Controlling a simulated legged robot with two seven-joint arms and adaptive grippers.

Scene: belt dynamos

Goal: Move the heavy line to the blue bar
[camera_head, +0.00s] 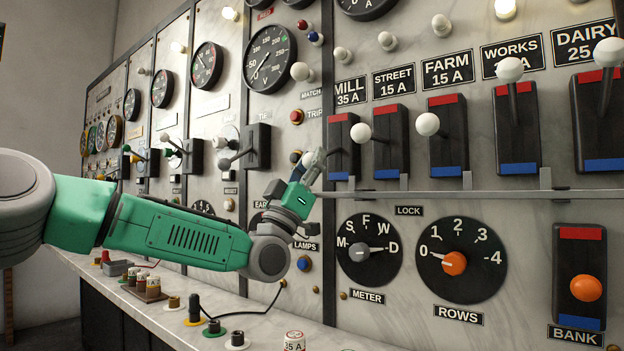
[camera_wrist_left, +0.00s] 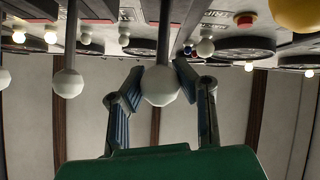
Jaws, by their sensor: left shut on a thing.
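The MILL 35 A switch (camera_head: 344,147) has a red band at its top and a blue bar (camera_head: 338,177) at its foot. My left gripper (camera_head: 312,166) is at this switch's lever, shut on its white ball knob, which shows between the fingers in the left wrist view (camera_wrist_left: 160,86). The lever stands out from the panel at about mid height. STREET 15 A (camera_head: 391,147) and FARM 15 A (camera_head: 448,143) have levers standing out near mid height. WORKS (camera_head: 516,135) and DAIRY 25 A (camera_head: 600,125) have levers raised to the red end. The WORKS rating is partly hidden by its knob.
A rail (camera_head: 480,194) with upright tabs runs below the switches. The METER dial (camera_head: 369,254), ROWS dial (camera_head: 461,260) and BANK switch (camera_head: 580,287) are lower. Another white knob (camera_wrist_left: 68,83) hangs close beside my gripper in the wrist view. A ledge (camera_head: 240,310) carries sockets and plugs.

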